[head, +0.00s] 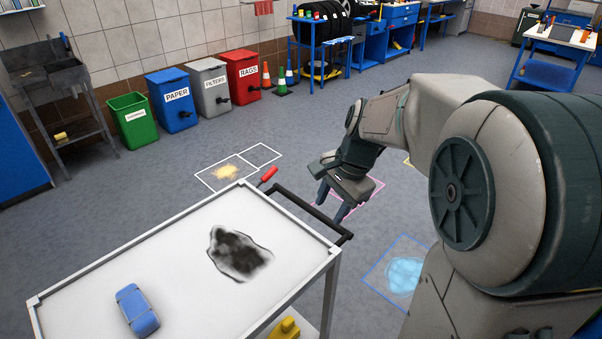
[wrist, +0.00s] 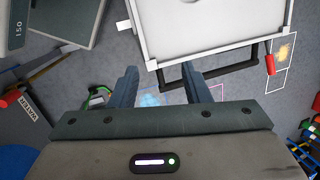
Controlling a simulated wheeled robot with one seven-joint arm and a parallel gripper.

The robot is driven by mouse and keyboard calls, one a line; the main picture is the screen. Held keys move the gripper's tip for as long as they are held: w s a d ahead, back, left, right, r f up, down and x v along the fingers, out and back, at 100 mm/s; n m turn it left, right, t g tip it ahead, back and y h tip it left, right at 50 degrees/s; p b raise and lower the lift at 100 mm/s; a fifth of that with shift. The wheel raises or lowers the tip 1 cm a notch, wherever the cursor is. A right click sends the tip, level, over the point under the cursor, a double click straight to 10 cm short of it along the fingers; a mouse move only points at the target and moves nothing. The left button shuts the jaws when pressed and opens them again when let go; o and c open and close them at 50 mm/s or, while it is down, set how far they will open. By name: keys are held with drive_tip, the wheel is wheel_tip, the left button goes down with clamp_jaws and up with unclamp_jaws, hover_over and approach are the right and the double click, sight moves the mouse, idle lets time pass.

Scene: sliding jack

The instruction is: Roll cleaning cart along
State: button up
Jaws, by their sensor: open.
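The cleaning cart (head: 180,250) has a white top with a raised light frame and stands in front of me in the head view. A dark smudge and a blue sponge-like block (head: 137,309) are on its top. Its black push handle (head: 312,215) runs along the far right end, and it also shows in the wrist view (wrist: 208,77). My gripper (head: 334,203) is open and empty, just beyond the handle in the head view. In the wrist view my two fingers (wrist: 165,88) point toward the handle, with no clear contact. A red-handled item (head: 267,175) sticks out at the cart's corner.
Outlined floor squares hold a yellow spill (head: 226,172) and a blue spill (head: 404,275). A grey sink stand (head: 60,95) is at left. Open floor lies between cart and bins.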

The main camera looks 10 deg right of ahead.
drive_tip(key=w+d+f+m+y, duration=0.1)
drive_tip(key=w+d+f+m, duration=0.2)
drive_tip(key=w+m, duration=0.65)
drive_tip(key=m+y, duration=0.1)
drive_tip(key=m, duration=0.7)
approach(312, 207)
drive_tip(key=shift+t, duration=0.3)
drive_tip(key=x, duration=0.9)
drive_tip(key=shift+a+p, duration=0.1)
drive_tip(key=shift+p, duration=0.25)
